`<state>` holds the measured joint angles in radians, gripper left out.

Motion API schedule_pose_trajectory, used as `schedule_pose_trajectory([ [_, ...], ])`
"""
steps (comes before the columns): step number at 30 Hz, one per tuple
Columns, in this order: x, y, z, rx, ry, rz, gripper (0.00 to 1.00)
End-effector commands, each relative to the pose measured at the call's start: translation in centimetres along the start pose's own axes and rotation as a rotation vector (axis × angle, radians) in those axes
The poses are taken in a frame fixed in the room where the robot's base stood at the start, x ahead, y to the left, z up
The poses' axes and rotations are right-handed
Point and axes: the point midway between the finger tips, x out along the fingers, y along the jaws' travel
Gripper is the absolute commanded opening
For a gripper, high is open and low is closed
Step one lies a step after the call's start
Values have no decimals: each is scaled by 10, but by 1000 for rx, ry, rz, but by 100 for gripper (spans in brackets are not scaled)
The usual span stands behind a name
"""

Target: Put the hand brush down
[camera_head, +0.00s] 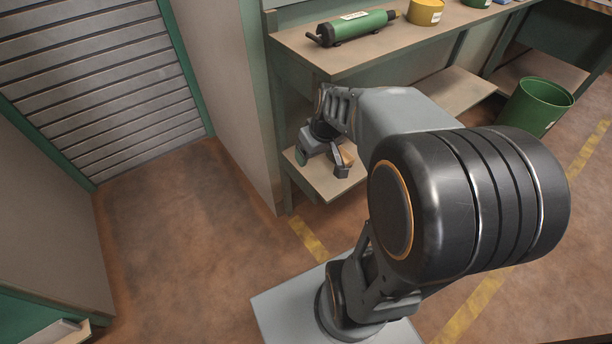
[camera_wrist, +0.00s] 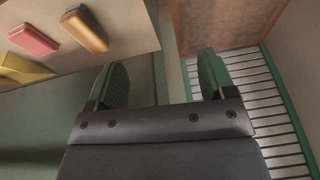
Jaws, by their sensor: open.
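My gripper (camera_head: 321,164) is at the lower shelf of the bench, beside its left end. In the wrist view my gripper (camera_wrist: 163,72) is open, its two green-padded fingers wide apart with nothing between them. A tan block with a dark lower edge (camera_wrist: 86,31), which looks like the hand brush, lies on the pale shelf board (camera_wrist: 130,22) to the upper left of the fingers, apart from them. A tan-orange piece, seemingly the same block, shows beside my gripper in the head view (camera_head: 347,157), partly hidden.
A pink-red block (camera_wrist: 33,39) and a yellow piece (camera_wrist: 22,69) lie near the tan block. The bench top (camera_head: 385,45) above carries a green cylinder tool (camera_head: 355,27) and a yellow tub (camera_head: 425,11). A green bin (camera_head: 537,108) stands right. Open floor lies left, before a slatted shutter (camera_head: 100,85).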

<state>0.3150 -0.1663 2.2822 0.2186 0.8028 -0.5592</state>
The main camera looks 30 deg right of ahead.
Motion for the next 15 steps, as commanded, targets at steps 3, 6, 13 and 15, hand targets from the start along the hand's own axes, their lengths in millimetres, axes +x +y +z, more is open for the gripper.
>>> schedule_pose_trajectory([
  [3, -14, -45, 23, 19, -19, 22, 76],
  [6, -21, -67, 42, 49, -30, 45, 76],
  [13, -27, -85, 64, 94, -33, 77, 76],
  [15, -27, -85, 65, 99, -34, 79, 76],
])
